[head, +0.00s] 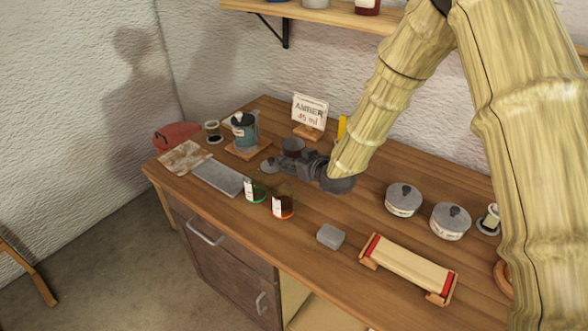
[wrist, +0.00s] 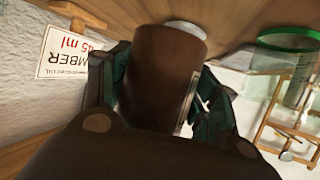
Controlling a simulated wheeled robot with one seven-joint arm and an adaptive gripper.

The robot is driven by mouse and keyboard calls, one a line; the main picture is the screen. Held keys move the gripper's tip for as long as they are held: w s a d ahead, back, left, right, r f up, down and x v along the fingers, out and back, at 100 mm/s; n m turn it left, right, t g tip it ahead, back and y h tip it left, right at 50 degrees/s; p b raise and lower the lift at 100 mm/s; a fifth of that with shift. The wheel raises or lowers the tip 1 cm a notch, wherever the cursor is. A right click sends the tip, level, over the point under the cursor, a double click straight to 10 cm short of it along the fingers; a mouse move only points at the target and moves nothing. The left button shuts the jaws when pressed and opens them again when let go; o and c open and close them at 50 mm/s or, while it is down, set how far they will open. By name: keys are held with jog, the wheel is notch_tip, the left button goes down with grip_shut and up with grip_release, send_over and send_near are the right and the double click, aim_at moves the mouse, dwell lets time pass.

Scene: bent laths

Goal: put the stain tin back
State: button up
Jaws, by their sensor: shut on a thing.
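My gripper (head: 291,164) is shut on a dark brown cylinder, which looks like the stain tin (head: 293,146), over the back middle of the bench. In the wrist view the tin (wrist: 165,75) fills the middle between my two fingers (wrist: 165,90). A strip of pale label shows on its right side; its writing is not readable. A white round thing (wrist: 186,31) shows just past the tin's far end. I cannot tell whether the tin touches the bench. A sign reading AMBER 45 ml (head: 309,111) stands behind it.
A teal pot (head: 243,130) stands to the left. A wall shelf (head: 330,14) hangs above.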

jog(key=shift+f+p, duration=0.5)
jog(key=shift+f, duration=1.6)
jog(key=shift+s+f, duration=0.1)
jog(key=o, duration=0.9)
jog(key=shift+c, duration=0.2)
